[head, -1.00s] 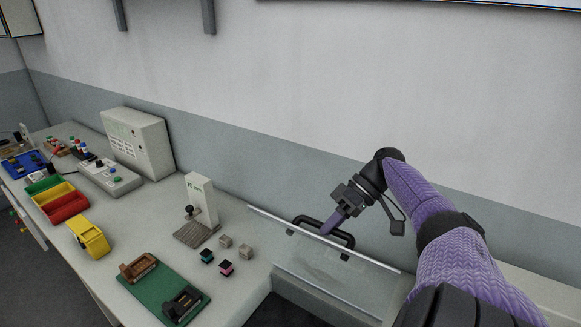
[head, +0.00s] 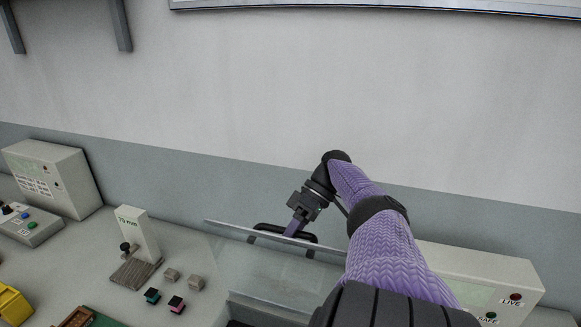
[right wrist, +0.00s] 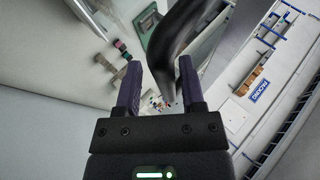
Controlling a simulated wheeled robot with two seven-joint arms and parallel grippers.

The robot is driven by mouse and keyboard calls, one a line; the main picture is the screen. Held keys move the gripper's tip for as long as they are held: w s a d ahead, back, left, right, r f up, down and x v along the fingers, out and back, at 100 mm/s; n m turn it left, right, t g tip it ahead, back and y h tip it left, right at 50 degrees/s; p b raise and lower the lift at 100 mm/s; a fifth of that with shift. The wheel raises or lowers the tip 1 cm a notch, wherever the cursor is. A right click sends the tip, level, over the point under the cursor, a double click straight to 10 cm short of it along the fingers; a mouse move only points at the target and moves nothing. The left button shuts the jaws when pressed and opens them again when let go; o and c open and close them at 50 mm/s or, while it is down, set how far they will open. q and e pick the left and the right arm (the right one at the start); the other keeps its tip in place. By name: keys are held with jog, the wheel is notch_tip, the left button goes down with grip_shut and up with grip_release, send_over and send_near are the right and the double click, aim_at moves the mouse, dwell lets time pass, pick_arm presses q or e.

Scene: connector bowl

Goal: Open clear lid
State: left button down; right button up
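The clear lid (head: 262,262) is a see-through panel tilted up from its pale case, with a light upper edge. A black handle (head: 266,229) shows at its far side. My right gripper (head: 294,228) is at the handle, reaching down from above. In the right wrist view, the two purple fingers (right wrist: 159,85) stand apart. The curved black handle (right wrist: 172,50) shows between them, with a gap beside the left finger, so the gripper looks open around it. Whether a finger touches the handle is unclear. My left gripper is not in view.
A white box with LIVE and SAFE lamps (head: 480,270) is at the right, partly behind my arm. The wall is close behind.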

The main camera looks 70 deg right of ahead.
jog(key=shift+r, duration=0.15)
notch_tip(320, 180, up, 10)
jog(key=p, duration=0.3)
jog(key=shift+a+p, duration=0.1)
jog(key=shift+p, duration=0.25)
